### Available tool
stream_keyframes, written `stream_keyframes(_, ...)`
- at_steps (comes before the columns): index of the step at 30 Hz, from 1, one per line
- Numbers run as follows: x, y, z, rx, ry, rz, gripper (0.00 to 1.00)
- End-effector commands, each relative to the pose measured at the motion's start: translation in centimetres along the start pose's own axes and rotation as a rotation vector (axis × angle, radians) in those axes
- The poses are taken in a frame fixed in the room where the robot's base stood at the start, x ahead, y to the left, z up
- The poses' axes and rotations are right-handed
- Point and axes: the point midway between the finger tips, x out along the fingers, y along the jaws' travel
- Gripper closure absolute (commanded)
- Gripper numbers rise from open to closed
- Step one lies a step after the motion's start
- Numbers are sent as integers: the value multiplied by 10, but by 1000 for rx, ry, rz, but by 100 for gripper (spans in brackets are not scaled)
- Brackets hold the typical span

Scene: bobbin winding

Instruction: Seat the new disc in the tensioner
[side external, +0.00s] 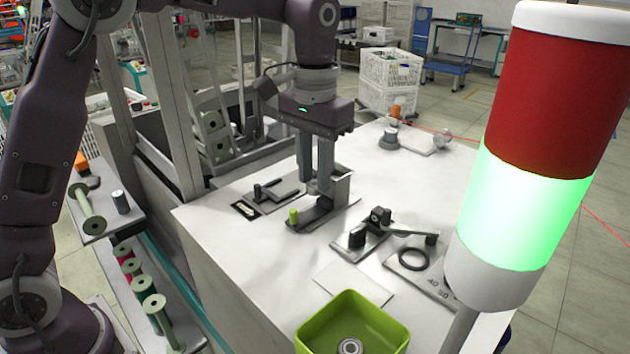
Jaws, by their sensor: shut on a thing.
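My gripper (319,188) points straight down over a low dark fixture (310,218) on the white worktop. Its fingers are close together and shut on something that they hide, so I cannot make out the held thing. The fixture has a green knob (293,216) at its left end and a grey upright box (340,184) behind the fingers. I cannot tell for sure which fixture is the tensioner. A grey metal disc (349,346) lies in a green tray (326,325) at the front. A black ring (414,258) lies on a marked grey plate (436,286).
A black lever fixture (380,224) stands right of my gripper. A grey block with a black handle (268,191) is to the left. A red-and-green signal tower (535,130) stands in the right foreground. Bobbins (145,285) line the left rack.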

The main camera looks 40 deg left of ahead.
Motion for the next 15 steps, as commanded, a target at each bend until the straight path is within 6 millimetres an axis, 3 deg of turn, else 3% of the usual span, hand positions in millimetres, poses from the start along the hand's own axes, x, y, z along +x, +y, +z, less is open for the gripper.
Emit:
stream_keyframes(11,-6,0,0,1,0,0,97)
stream_keyframes(15,-16,14,1,14,3,1,97)
